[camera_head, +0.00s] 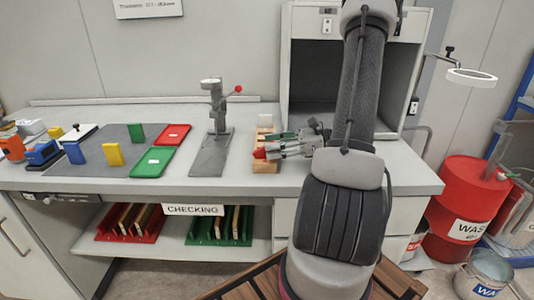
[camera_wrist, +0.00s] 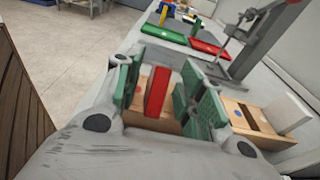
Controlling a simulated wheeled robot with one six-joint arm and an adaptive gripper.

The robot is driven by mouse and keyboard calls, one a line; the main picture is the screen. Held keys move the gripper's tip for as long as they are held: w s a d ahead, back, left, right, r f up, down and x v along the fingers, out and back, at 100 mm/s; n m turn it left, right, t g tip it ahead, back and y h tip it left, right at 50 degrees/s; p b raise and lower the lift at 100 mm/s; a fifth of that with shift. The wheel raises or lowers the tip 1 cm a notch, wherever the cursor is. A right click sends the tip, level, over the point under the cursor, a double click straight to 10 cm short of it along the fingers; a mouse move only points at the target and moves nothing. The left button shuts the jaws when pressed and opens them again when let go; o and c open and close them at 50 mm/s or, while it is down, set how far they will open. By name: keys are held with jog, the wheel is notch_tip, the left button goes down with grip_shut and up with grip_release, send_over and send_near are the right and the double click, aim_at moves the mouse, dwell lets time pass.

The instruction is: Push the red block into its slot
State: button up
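The red block (camera_wrist: 157,92) stands upright at the wooden slotted holder (camera_wrist: 250,121). How deep it sits in its slot is hidden. My gripper (camera_wrist: 165,92) is open, its green-padded fingers on either side of the red block with visible gaps. In the head view my gripper (camera_head: 272,146) reaches in from the right over the holder (camera_head: 265,167), and the red block (camera_head: 260,153) shows at its tips. A dark empty slot and a white block (camera_wrist: 287,112) are on the holder to the right in the wrist view.
A grey press stand (camera_head: 213,135) stands left of the holder. Further left are a red tray (camera_head: 173,135), a green tray (camera_head: 153,162) and upright green, yellow and blue blocks on a grey mat (camera_head: 105,140). An open cabinet is behind my arm. The bench between stand and holder is clear.

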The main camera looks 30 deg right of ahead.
jog(key=shift+w+a+f, duration=0.1)
jog(key=shift+w+a, duration=0.1)
jog(key=shift+a, duration=0.2)
jog(key=shift+c, duration=0.4)
grip_shut()
